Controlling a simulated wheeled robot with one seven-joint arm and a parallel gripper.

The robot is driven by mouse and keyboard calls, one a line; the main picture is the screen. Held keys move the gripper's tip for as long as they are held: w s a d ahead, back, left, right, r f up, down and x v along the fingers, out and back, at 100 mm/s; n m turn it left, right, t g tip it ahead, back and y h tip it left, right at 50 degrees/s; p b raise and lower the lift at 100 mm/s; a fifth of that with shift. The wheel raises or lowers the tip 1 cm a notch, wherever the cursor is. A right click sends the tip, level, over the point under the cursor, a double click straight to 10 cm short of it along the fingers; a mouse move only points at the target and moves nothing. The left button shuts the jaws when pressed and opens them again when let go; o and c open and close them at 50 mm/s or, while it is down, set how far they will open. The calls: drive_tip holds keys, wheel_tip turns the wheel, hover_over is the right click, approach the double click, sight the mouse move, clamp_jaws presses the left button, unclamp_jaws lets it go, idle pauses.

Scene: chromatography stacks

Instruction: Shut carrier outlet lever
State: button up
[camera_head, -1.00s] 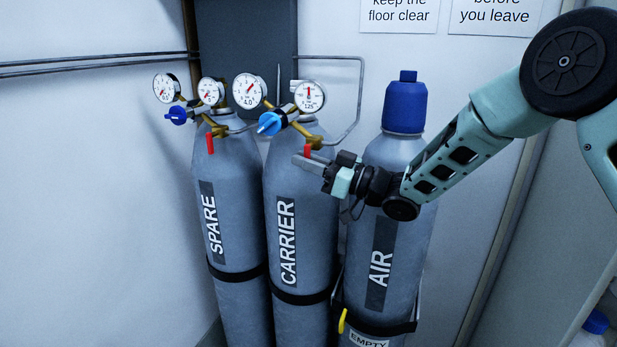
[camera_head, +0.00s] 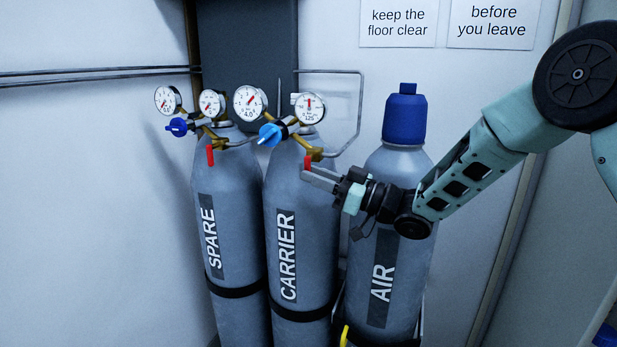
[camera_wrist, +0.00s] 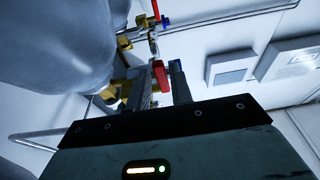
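The carrier outlet lever (camera_head: 307,163) is a small red handle hanging down below the brass outlet fitting (camera_head: 312,152) at the top of the grey CARRIER cylinder (camera_head: 290,205). My gripper (camera_head: 306,174) is at this lever, reaching in from the right, with its fingers overlapping the lever's lower end. In the wrist view the red lever (camera_wrist: 159,75) shows in the gap between the two fingertips of my gripper (camera_wrist: 160,85). The fingers are apart. I cannot tell whether either finger touches the lever.
The SPARE cylinder (camera_head: 223,180) stands to the left with its own red lever (camera_head: 210,156). The AIR cylinder (camera_head: 400,162) with a blue cap stands right, behind my wrist. Gauges (camera_head: 250,101), a blue knob (camera_head: 270,135) and a bent pipe (camera_head: 358,110) crowd the carrier's top.

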drive_tip(key=s+d+b, duration=0.2)
drive_tip(key=d, duration=0.5)
drive_tip(key=s+d+b, duration=0.3)
drive_tip(key=d, duration=0.4)
drive_tip(key=shift+f, duration=0.35)
drive_tip(key=a+f+m+t+h, duration=0.3)
drive_tip(key=a+f+m+h, duration=0.15)
drive_tip(key=h, duration=0.25)
drive_tip(key=s+a+f+m+g+h, duration=0.1)
drive_tip(key=s+f+g+h, duration=0.1)
drive_tip(key=s+f+h, duration=0.4)
drive_tip(key=s+d+f+g+h, duration=0.1)
drive_tip(key=s+g+h, duration=0.1)
drive_tip(key=s, duration=0.7)
drive_tip(key=s+d+f+g+h, duration=0.2)
drive_tip(key=s+g, duration=0.1)
drive_tip(key=s, duration=0.6)
drive_tip(key=s+d+f+g+h, duration=0.2)
drive_tip(key=s+g, duration=0.1)
drive_tip(key=s, duration=0.6)
drive_tip(key=shift+s+d+m, duration=0.25)
drive_tip(key=shift+m, duration=0.1)
drive_tip(key=shift+a, duration=0.1)
